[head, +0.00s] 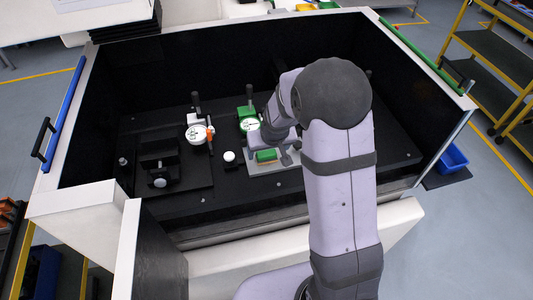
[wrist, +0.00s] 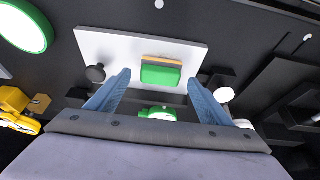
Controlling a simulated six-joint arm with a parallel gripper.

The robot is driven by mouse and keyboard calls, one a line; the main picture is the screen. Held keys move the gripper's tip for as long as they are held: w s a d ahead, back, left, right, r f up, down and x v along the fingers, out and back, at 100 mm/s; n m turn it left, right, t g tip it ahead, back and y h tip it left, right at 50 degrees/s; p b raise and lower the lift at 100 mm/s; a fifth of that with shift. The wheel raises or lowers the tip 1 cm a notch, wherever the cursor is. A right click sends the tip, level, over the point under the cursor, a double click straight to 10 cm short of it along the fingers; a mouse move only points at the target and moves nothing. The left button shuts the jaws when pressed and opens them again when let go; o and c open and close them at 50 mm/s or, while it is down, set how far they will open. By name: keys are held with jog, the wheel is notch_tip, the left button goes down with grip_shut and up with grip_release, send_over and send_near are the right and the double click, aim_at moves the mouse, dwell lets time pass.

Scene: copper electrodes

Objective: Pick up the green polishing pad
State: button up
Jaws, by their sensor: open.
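The green polishing pad (head: 266,155) lies on a pale rectangular plate (head: 258,170) inside the black-walled station. In the wrist view the pad (wrist: 161,75) is a small green block with an orange-tan strip along its far edge, on the white plate (wrist: 105,43). My gripper (wrist: 160,76) is open, with its two blue fingers apart and the pad showing between their tips in the picture. I see no contact, and the height gap cannot be told. In the head view my arm hides part of the plate and much of the gripper.
A green dial gauge (head: 249,124) stands behind the plate. A white dial gauge with an orange part (head: 197,134) is to its left. A white ball (head: 229,156) stands left of the plate, and a black fixture (head: 159,165) farther left. The front-right floor of the station looks clear.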

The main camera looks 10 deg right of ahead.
aim_at(267, 154)
jog(key=shift+w+f, duration=0.2)
jog(key=shift+f, duration=0.3)
jog(key=c, duration=1.2)
notch_tip(267, 154, up, 10)
jog(key=b, duration=0.2)
jog(key=shift+b, duration=0.3)
